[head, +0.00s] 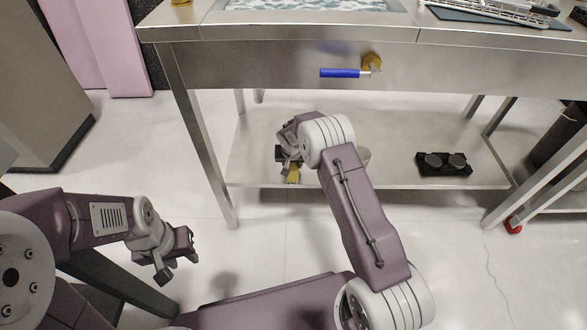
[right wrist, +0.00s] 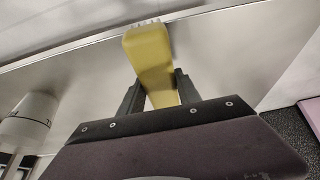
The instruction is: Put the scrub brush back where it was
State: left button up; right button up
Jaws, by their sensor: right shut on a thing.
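The scrub brush (head: 293,176) is yellow; in the right wrist view its yellow body (right wrist: 151,62) shows with pale bristles at the far end. My right gripper (head: 288,158) is shut on it, with one finger on each side of the body in the right wrist view (right wrist: 158,96). In the head view the brush is over the front-left part of the steel table's lower shelf (head: 400,130); I cannot tell whether it touches the shelf. My left gripper (head: 178,258) is open and empty, low at the left, away from the table.
A black holder with two round discs (head: 443,163) stands on the shelf's right. A blue-handled brass valve (head: 340,73) sticks out of the table front. The table's left leg (head: 205,140) stands near the brush.

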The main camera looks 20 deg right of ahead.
jog(key=shift+f+p, duration=0.1)
jog(key=shift+p, duration=0.2)
grip_shut()
jog(key=shift+f, duration=0.2)
jog(key=o, duration=1.3)
grip_release()
pick_arm(q)
jog(key=shift+f, duration=0.2)
